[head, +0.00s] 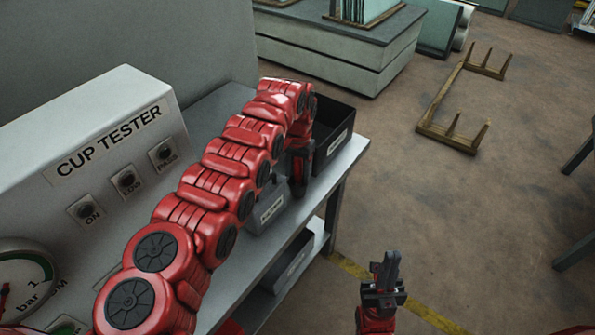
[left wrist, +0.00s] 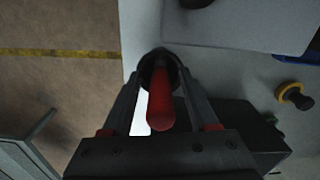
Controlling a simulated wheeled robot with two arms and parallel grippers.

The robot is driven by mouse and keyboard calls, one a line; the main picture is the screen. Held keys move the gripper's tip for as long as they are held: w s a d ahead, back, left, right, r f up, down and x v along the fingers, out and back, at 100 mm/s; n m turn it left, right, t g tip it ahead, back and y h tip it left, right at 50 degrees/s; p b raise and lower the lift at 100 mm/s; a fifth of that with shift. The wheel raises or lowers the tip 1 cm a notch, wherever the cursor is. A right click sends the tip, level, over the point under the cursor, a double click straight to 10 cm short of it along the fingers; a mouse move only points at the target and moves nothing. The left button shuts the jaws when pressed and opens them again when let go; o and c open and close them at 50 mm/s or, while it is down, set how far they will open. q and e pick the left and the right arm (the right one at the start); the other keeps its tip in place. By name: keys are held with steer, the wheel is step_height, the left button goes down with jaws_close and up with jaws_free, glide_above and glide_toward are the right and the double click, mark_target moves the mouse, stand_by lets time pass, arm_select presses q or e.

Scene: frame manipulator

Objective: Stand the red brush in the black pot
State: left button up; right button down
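In the left wrist view the red brush (left wrist: 160,110) shows as a red handle pointing towards the camera, between the two fingers of my left gripper (left wrist: 160,75). Its far end lies over or in a round dark thing, probably the black pot (left wrist: 150,60); I cannot tell whether it is inside. The fingertips reach that dark rim; whether they press on the handle is unclear. In the head view my left gripper (head: 300,165) points down over the bench; brush and pot are hidden there. My right gripper (head: 386,272) is away from the bench, pointing up, with no object visible in it.
The grey bench (head: 335,172) carries a black bin (head: 337,138), a grey labelled box (head: 266,215) and the cup tester (head: 110,145). A black bin (head: 292,262) is on the lower shelf. A yellow-black thing (left wrist: 291,95) is at right in the wrist view.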

arm_select(q)
steer(key=shift+r, duration=0.5)
step_height(320, 180, up, 6)
steer(key=shift+w+d+f+b, duration=0.1)
steer(key=shift+f+b, duration=0.1)
steer(key=shift+b, duration=1)
step_height(320, 180, up, 5)
steer(key=shift+f+p, duration=0.2)
steer(key=shift+p, duration=0.3)
steer(key=shift+r, duration=0.55)
